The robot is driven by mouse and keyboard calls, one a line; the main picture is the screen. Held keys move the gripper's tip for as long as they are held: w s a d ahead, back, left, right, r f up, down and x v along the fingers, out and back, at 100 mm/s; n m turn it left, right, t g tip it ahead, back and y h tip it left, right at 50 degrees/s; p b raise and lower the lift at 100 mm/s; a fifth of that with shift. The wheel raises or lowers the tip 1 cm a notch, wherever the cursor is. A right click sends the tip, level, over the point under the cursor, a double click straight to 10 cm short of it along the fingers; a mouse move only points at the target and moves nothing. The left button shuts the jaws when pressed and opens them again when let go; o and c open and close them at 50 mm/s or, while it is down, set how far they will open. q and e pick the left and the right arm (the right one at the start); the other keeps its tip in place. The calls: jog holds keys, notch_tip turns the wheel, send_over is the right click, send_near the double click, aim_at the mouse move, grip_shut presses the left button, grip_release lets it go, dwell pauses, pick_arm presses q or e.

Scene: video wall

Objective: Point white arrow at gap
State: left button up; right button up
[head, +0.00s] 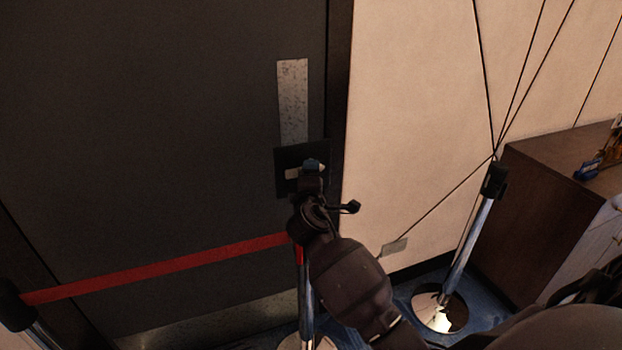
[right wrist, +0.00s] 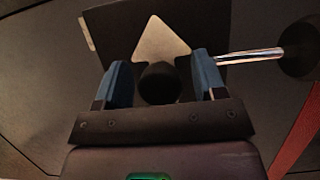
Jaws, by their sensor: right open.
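A black square plate (head: 286,187) stands in front of the dark door. It carries a pale white arrow shape (head: 292,173), partly hidden by my gripper. In the right wrist view the white arrow (right wrist: 160,45) narrows toward the top of the picture on the black plate (right wrist: 212,30). My right gripper (head: 312,164) is at the plate. Its blue fingers (right wrist: 160,85) are open on either side of a dark rounded knob (right wrist: 160,83); I cannot tell whether they touch it. The gap is not clearly marked. My left gripper is not in view.
A red belt (head: 160,268) runs from a left post (head: 14,306) to a middle post (head: 305,285). A chrome post (head: 464,250) stands at right, with no belt seen between it and the middle post. A brown cabinet (head: 540,210) is at far right.

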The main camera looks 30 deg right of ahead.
jog(key=v, duration=1)
jog(key=shift+s+a+b, duration=0.2)
jog(key=shift+s+b, duration=0.1)
jog(key=shift+b, duration=0.05)
jog(key=s+a+f+m+t+y, duration=0.1)
jog(key=a+f+m+y, duration=0.5)
jog(key=f+y, duration=0.3)
jog(key=s+d+f+m+g+y, duration=0.1)
jog(key=s+f+m+g, duration=0.2)
jog(key=s+f, duration=1.3)
jog(key=s+g, duration=0.1)
jog(key=s, duration=0.3)
jog(key=shift+d+f+m, duration=0.25)
jog(key=shift+f+m, duration=0.15)
